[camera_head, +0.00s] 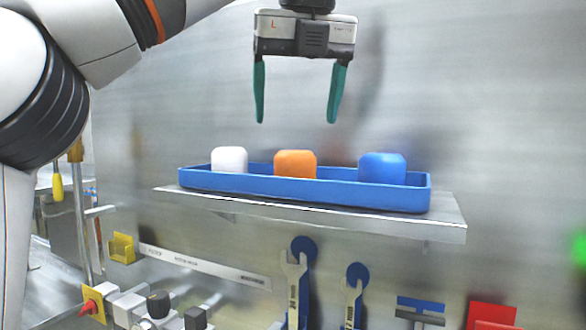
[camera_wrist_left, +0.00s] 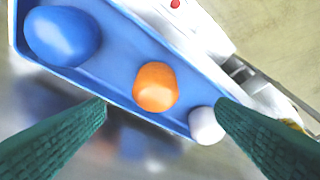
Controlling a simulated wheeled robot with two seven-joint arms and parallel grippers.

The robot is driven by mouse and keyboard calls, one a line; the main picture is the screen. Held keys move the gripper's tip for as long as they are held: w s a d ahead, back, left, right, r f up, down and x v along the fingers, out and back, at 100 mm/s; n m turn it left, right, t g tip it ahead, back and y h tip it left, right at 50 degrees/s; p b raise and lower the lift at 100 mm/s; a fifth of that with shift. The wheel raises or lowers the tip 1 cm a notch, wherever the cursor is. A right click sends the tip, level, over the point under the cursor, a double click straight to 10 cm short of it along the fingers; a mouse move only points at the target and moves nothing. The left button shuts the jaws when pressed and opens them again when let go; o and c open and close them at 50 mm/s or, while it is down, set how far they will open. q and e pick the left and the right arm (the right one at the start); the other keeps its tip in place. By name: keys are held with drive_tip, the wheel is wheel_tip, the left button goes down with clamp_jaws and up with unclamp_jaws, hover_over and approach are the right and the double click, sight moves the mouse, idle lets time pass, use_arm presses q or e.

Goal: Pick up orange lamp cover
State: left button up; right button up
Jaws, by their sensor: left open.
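The orange lamp cover (camera_head: 295,164) is a rounded block in the middle of a blue tray (camera_head: 300,188). A white cover (camera_head: 229,160) is to its left and a blue one (camera_head: 382,168) to its right in the head view. My left gripper (camera_head: 298,120) points down above the tray, open and empty, its green fingers apart and clear of the covers. In the left wrist view the orange cover (camera_wrist_left: 155,87) shows beyond and between the fingertips (camera_wrist_left: 160,102). The white cover (camera_wrist_left: 205,126) is close to one fingertip in that picture. My right gripper is not in view.
The tray stands on a metal shelf (camera_head: 445,216) against a grey metal wall. Wrenches (camera_head: 294,280) and other tools hang below the shelf. A yellow holder (camera_head: 122,248) is at the lower left. The space above the tray around the gripper is free.

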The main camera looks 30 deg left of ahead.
sight(297, 150)
use_arm(q)
drive_tip(key=w+f, duration=0.2)
drive_tip(key=f, duration=0.1)
drive_tip(key=shift+w+a, duration=0.2)
drive_tip(key=shift+a, duration=0.15)
drive_tip(key=shift+f, duration=0.15)
drive_tip(key=shift+s+a+f, duration=0.1)
drive_tip(key=shift+s+f, duration=0.05)
drive_tip(key=shift+f, duration=0.05)
drive_tip(key=x, duration=0.4)
drive_tip(key=shift+f, duration=0.15)
drive_tip(key=shift+a+f, duration=0.15)
drive_tip(key=shift+c, duration=1)
drive_tip(key=shift+s+d, duration=0.1)
drive_tip(key=shift+d, duration=0.1)
drive_tip(key=c, duration=0.6)
drive_tip(key=shift+c, duration=1.3)
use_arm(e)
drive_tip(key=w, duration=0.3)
